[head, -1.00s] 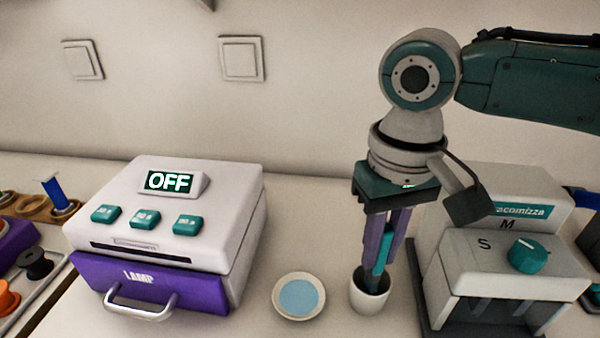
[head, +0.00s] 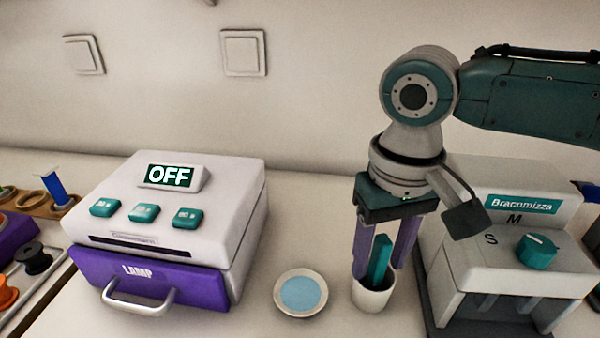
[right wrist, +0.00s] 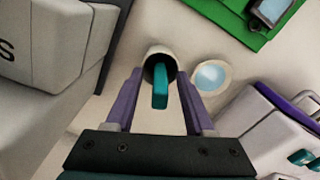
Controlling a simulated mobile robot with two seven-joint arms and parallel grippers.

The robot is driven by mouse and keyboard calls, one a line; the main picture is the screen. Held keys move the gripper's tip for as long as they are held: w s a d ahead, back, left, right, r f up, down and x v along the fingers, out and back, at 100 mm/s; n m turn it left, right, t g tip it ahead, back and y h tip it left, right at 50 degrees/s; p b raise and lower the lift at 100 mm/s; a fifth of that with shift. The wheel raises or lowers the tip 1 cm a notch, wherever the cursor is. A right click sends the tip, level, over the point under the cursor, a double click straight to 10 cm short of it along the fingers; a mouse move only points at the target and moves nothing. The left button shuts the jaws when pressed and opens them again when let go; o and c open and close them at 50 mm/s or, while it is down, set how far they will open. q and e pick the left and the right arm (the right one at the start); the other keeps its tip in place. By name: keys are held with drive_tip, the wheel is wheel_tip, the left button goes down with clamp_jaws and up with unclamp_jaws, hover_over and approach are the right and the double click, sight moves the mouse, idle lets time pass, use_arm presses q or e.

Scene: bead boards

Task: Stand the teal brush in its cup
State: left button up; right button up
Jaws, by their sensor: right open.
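The teal brush (head: 380,258) stands in the white cup (head: 373,297), leaning a little, its handle rising above the rim. In the right wrist view the brush (right wrist: 160,86) is inside the mouth of the cup (right wrist: 160,57). My right gripper (head: 378,268) is open, its purple fingers on either side of the brush with gaps between, pointing down at the cup. The fingers also show apart in the right wrist view (right wrist: 160,108). The brush's lower end is hidden inside the cup. My left gripper is not in view.
A small dish with blue contents (head: 300,293) sits left of the cup. A white and purple lamp box (head: 165,240) reading OFF stands further left. A grey-white machine with a teal knob (head: 537,251) stands close on the right.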

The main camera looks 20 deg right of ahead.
drive_tip(key=shift+r, duration=0.1)
wheel_tip(320, 180, up, 10)
drive_tip(key=shift+f+p, duration=0.15)
drive_tip(key=shift+p, duration=0.95)
